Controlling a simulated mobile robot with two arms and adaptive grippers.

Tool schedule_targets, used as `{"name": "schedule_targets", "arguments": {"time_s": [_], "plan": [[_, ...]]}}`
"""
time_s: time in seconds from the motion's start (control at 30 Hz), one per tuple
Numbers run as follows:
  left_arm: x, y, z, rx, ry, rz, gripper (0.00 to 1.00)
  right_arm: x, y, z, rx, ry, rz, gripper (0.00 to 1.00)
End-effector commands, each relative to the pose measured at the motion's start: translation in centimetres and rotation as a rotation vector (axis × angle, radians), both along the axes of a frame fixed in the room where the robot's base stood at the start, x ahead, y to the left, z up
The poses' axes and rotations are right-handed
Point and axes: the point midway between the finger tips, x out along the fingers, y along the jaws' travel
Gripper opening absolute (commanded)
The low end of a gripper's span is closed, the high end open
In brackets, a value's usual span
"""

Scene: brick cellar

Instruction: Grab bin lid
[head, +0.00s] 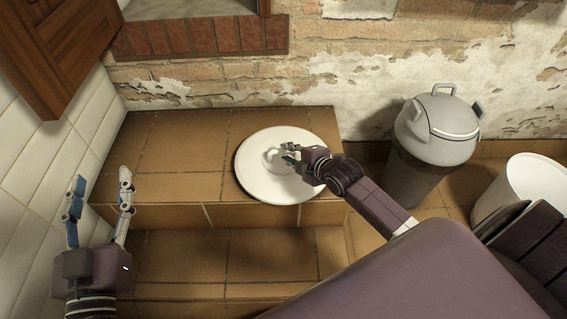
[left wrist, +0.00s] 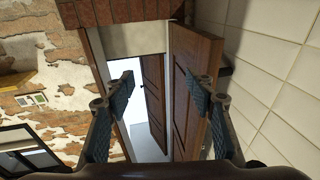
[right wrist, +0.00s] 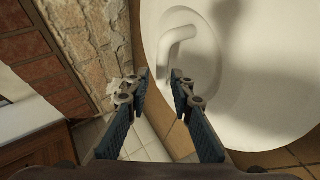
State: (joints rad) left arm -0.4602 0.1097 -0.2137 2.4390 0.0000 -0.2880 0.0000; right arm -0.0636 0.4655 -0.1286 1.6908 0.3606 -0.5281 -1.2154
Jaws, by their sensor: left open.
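The round white lid (head: 262,184) lies on the tiled ledge, its edge over the front side. Its raised handle (head: 272,157) is near the middle and partly hidden by my right gripper (head: 288,153). In the right wrist view the lid (right wrist: 255,110) fills the upper right, with the curved handle (right wrist: 175,40) just beyond my right fingertips (right wrist: 161,74). Those fingers are parted with nothing between them. My left gripper (head: 100,188) is open and empty near the white tiled wall, left of the ledge; its fingers also show wide apart in the left wrist view (left wrist: 160,90).
A white open bin (head: 520,180) stands at the far right. A grey bin with a handled lid (head: 436,130) stands beside the wall. The tiled ledge (head: 180,160) is clear left of the white lid. A brown wooden door (head: 60,45) hangs at the upper left.

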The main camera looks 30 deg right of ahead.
Motion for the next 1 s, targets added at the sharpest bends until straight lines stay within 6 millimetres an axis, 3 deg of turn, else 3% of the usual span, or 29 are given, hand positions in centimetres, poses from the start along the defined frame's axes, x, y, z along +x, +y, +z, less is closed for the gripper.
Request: {"name": "schedule_targets", "arguments": {"time_s": [0.17,0.37,0.7,1.0], "plan": [[-0.2,-0.2,1.7,-0.024,-0.086,-0.005,0.50,0.5,0.1,-0.6,0.002,0.000,-0.001,0.21],[-1.2,-0.4,5.5,-0.070,-0.261,-0.016,0.50,1.5,0.3,-1.4,0.001,0.000,-0.001,0.21],[-4.6,-0.2,11.1,-0.153,-0.551,-0.031,0.50,3.4,0.6,-2.6,0.002,-0.001,-0.001,0.21],[-6.5,0.0,13.2,-0.188,-0.671,-0.038,0.50,4.2,0.6,-2.9,0.000,0.000,0.000,0.21]]}}
